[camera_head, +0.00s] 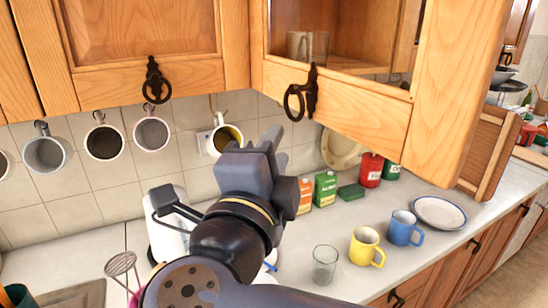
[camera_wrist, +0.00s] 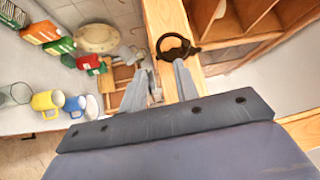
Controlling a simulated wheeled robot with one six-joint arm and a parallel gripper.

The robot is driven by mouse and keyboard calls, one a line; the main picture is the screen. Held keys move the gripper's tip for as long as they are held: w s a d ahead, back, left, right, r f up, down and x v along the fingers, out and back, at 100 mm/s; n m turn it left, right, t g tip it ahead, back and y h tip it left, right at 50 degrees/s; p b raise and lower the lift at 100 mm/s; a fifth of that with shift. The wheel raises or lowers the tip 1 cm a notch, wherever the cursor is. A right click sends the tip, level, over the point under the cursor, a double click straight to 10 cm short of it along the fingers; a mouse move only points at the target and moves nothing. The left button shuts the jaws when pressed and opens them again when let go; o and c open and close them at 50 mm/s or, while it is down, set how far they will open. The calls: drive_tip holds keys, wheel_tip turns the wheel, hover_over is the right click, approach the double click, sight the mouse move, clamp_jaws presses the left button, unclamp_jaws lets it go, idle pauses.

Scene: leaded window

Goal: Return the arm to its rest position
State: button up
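My gripper (camera_head: 272,142) is raised above the counter, in front of the tiled wall and below the upper cabinets. In the wrist view its two fingers (camera_wrist: 160,82) stand apart with nothing visible held between them. A dark ring handle (camera_head: 300,95) is on the wooden frame of the right upper cabinet (camera_head: 360,118), above and right of the gripper in the head view. In the wrist view the handle (camera_wrist: 176,46) shows beyond the fingertips, near the right finger. I cannot tell the exact gap between them. My arm is extended from the bottom of the head view.
Several mugs (camera_head: 104,143) hang along the wall. A clear glass (camera_head: 325,264), a yellow mug (camera_head: 366,247), a blue mug (camera_head: 405,228) and a plate (camera_head: 438,213) stand on the counter. Cartons (camera_head: 325,189) and a red canister (camera_head: 371,170) are at the back. A white appliance (camera_head: 168,238) is behind my arm.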

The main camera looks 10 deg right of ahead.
sight(292, 116)
drive_tip(key=shift+s, duration=0.15)
idle(0.3)
drive_tip(key=shift+p+x, duration=1)
drive_tip(key=shift+x, duration=2.1)
drive_tip(key=shift+p+x, duration=0.55)
drive_tip(key=shift+x, duration=1.75)
drive_tip(key=shift+f, duration=0.1)
drive_tip(key=shift+s+a, duration=0.1)
drive_tip(key=shift+a, duration=0.05)
